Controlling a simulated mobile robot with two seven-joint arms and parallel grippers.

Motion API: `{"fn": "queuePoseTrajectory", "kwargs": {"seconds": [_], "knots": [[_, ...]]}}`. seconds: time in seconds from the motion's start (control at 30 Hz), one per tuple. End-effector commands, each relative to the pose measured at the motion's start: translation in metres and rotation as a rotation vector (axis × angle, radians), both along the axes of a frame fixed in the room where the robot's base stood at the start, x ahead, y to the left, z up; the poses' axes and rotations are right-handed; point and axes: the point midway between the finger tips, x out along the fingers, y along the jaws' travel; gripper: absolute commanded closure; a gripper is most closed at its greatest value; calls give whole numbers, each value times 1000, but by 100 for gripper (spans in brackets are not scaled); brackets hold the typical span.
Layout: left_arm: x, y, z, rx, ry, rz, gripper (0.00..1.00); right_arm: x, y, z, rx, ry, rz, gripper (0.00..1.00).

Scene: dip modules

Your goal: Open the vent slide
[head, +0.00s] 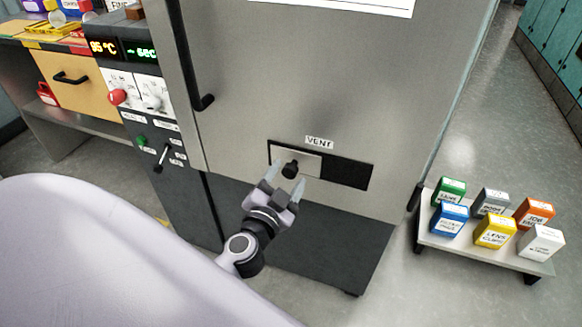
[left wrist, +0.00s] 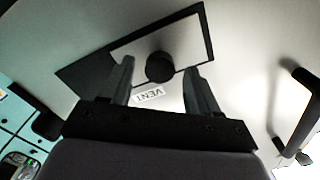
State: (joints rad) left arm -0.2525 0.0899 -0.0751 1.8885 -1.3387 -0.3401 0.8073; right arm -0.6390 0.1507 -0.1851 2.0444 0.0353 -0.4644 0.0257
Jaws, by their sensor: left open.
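The vent slide (head: 309,161) is a light metal plate with a black round knob (head: 290,169), set in a dark slot under the VENT label (head: 319,142). The plate covers the left part of the slot, and the right part (head: 348,173) shows black. My left gripper (head: 286,183) is open, with its fingertips at either side of the knob. In the left wrist view the knob (left wrist: 160,67) lies between the two open fingers (left wrist: 158,78), with gaps on both sides. I cannot tell how deep the fingers reach. My right gripper is not in view.
The vent is low on a grey cabinet door with a black handle (head: 204,103). A control panel (head: 140,92) with displays and knobs stands to its left. A low stand (head: 484,247) with several coloured boxes is on the floor at the right.

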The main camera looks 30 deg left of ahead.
Motion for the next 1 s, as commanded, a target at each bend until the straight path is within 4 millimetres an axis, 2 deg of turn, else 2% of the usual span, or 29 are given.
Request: {"fn": "queuePoseTrajectory", "kwargs": {"seconds": [0.2, 0.57, 0.6, 0.77, 0.8, 1.0], "knots": [[22, 5, 1, -1, -1, -1, 39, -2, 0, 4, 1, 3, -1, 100], [27, 6, 0, 0, 1, 0, 39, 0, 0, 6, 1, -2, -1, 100], [27, 6, 0, 0, 1, -1, 42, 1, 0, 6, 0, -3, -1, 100], [27, 6, 0, 0, 1, 0, 94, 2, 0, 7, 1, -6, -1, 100], [27, 6, 0, 0, 1, 0, 100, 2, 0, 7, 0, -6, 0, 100], [27, 4, -1, -2, 0, -1, 100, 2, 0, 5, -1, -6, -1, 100]]}}
